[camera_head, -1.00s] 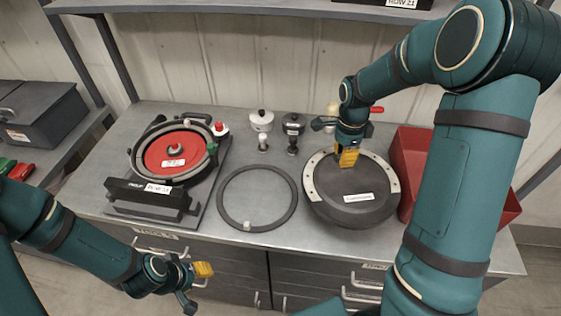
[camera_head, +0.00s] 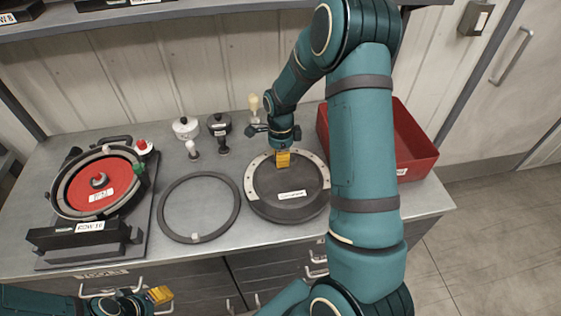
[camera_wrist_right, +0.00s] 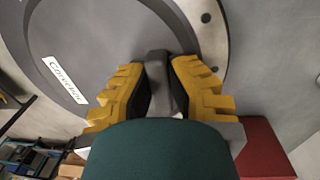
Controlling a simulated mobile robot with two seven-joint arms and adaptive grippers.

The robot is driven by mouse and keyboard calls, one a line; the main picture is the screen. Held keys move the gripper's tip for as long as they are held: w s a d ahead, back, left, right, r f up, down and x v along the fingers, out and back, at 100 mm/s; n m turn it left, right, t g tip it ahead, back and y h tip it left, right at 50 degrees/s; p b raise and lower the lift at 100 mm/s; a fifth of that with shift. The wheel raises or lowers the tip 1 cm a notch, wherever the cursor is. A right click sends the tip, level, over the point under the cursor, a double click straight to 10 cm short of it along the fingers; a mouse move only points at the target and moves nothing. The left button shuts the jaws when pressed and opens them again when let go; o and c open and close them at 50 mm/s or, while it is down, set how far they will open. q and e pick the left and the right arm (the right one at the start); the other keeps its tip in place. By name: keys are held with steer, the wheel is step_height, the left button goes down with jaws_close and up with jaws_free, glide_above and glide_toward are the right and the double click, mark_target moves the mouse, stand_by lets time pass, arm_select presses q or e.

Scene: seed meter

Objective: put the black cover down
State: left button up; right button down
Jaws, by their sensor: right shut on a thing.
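The black cover (camera_head: 296,204) is a round dark disc with a white label and a pale, holed rim band along part of its edge. It looks flat at the right of the bench; whether it touches the bench is unclear. My right gripper (camera_head: 283,160) is shut on the cover's grey raised grip, which shows between the yellow fingers (camera_wrist_right: 162,85) in the right wrist view. The cover (camera_wrist_right: 110,30) fills the upper left there. My left gripper (camera_head: 158,296) is low at the left, in front of the bench, apart from the cover; its finger gap is unclear.
A grey ring (camera_head: 237,208) lies left of the cover. The seed meter with a red disc (camera_head: 115,180) stands at the far left. Small knobbed pieces, one white (camera_head: 186,128) and one black (camera_head: 219,124), stand behind. A red bin (camera_head: 420,163) is close on the right.

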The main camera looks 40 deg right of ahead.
step_height(320, 180, down, 2)
steer(key=shift+f, duration=0.1)
steer(key=c, duration=1.1)
jaws_free()
steer(key=r, duration=0.8)
steer(key=w+r, duration=0.1)
steer(key=r, duration=0.3)
steer(key=shift+d+r+p, duration=0.15)
steer(key=shift+d+p, duration=0.15)
steer(key=shift+p, duration=0.1)
